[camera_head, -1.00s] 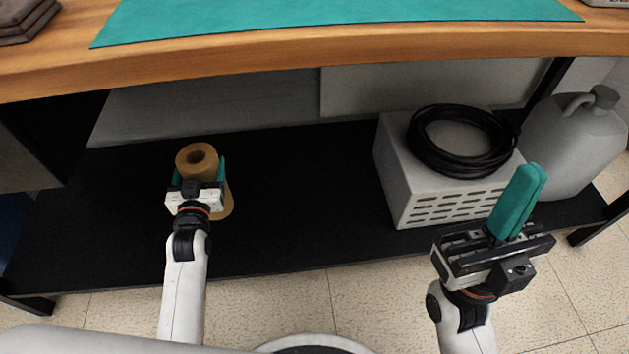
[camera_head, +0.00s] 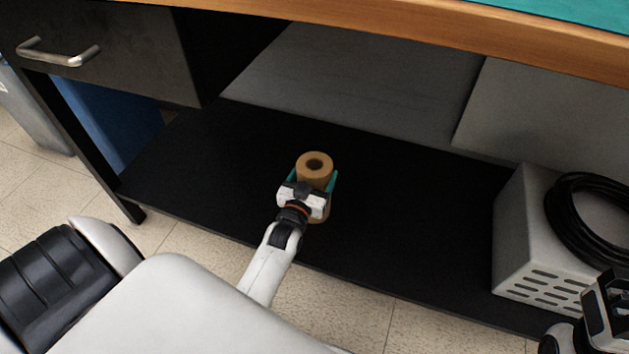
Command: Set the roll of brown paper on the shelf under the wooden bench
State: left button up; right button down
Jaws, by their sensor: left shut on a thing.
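The roll of brown paper (camera_head: 314,166) stands upright over the black shelf (camera_head: 420,235) under the wooden bench (camera_head: 440,27). Its open core faces up. My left gripper (camera_head: 314,180) is shut on the roll, with a teal finger on each side of it. The roll's lower end shows just below the gripper, close to the shelf; I cannot tell for certain whether it rests on it. My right gripper (camera_head: 607,305) is only partly in view at the lower right edge, and its fingers are not clearly seen.
A light grey vented box (camera_head: 520,235) with a coiled black cable (camera_head: 580,215) on it stands on the shelf at the right. A drawer with a metal handle (camera_head: 58,55) is at the upper left. The shelf around the roll is clear.

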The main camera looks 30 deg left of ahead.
dwell(0.3)
pick_arm(q)
jog(key=o, duration=1.3)
jog(key=shift+f, duration=0.25)
jog(key=o, duration=0.4)
jog(key=shift+o, duration=0.2)
jog(key=shift+r, duration=0.1)
